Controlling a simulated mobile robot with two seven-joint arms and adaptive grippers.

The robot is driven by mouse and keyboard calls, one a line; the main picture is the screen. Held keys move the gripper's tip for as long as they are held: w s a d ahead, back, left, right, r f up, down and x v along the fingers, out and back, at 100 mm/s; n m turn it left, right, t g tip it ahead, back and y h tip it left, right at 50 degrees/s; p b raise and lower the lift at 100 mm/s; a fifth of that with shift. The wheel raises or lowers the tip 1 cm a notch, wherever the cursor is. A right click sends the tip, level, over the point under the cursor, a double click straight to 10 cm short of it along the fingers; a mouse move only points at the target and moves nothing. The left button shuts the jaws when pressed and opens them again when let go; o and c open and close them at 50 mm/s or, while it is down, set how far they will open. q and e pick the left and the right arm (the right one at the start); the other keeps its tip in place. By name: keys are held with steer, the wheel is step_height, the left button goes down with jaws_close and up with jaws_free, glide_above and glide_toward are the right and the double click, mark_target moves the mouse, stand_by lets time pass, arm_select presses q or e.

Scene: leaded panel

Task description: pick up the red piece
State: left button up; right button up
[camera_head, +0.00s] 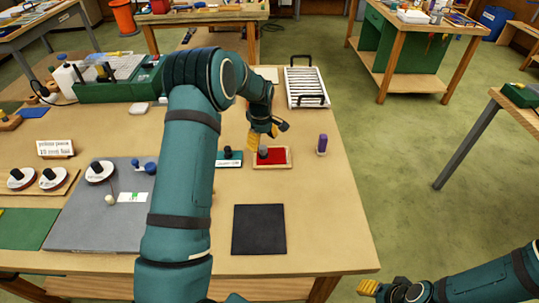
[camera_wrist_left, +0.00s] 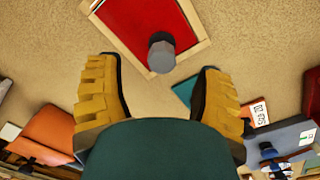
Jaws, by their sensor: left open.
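The red piece (camera_head: 276,154) is a flat red panel lying in a light wooden frame (camera_head: 287,164) on the workbench. A grey knob (camera_head: 263,152) stands up from it. My left gripper (camera_head: 262,136) hangs over the frame's far-left part. In the left wrist view the red piece (camera_wrist_left: 135,25) and its knob (camera_wrist_left: 161,54) lie ahead of my open left gripper (camera_wrist_left: 159,72), with the knob between the lines of the two yellow fingers and nothing held. My right gripper (camera_head: 372,287) is low at the bottom right, away from the bench, its opening unclear.
A teal piece with a dark knob (camera_head: 228,153) sits just left of the frame. A purple bottle (camera_head: 321,144) stands to its right. A black mat (camera_head: 259,230) lies nearer me, and a white rack (camera_head: 306,87) farther back. The bench's right front is clear.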

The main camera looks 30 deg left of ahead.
mark_target(263, 147)
arm_select(q)
steer(key=shift+f, duration=2.65)
steer(key=shift+d, duration=0.1)
jaws_close()
